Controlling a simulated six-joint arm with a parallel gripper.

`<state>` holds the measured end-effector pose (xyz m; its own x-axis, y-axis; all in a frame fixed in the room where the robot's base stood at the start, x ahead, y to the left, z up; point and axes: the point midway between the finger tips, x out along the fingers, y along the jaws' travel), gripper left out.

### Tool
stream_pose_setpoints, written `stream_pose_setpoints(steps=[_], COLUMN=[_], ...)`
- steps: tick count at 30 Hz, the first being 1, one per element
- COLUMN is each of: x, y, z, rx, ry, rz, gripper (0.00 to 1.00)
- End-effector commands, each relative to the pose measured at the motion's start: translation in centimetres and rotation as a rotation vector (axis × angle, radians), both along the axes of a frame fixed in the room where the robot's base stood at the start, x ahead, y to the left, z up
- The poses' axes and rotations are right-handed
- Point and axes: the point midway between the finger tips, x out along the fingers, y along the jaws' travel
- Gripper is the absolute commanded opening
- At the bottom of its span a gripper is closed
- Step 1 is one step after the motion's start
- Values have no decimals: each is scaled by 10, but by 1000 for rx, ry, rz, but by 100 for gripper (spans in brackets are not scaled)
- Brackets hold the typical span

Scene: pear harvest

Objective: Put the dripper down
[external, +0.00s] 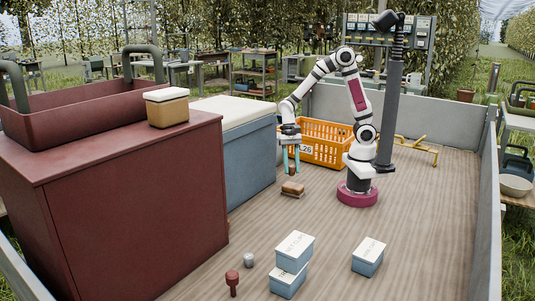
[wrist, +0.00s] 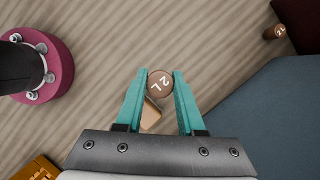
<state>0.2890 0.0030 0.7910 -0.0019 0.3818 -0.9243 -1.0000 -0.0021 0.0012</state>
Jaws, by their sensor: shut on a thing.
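My gripper (external: 291,168) has its teal fingers pointing down, shut on a round-topped brown dripper (wrist: 160,84) marked "2 L". The dripper's face sits between the fingertips in the wrist view. In the external view it is small and dark between the fingers. A tan block (external: 292,188) lies on the wooden floor below the gripper; part of it shows beneath the dripper in the wrist view (wrist: 151,115). I cannot tell the exact gap between the dripper and the block. A similar brown piece marked "2 L" (wrist: 276,32) stands near the dark red cabinet.
An orange crate (external: 325,150) stands behind the gripper. A blue-grey chest (external: 250,165) and a dark red cabinet (external: 130,220) fill the left. The middle floor is clear.

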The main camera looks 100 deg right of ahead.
Motion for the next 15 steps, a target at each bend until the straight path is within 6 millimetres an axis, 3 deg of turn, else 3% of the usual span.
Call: stream_pose_setpoints(steps=[3,7,15], x=[31,53,80], y=[-2,-10,-17], z=[40,88,172], rx=[-4,-5,-4], ry=[-9,-7,-6], rz=[236,449,598], gripper=[0,0,0])
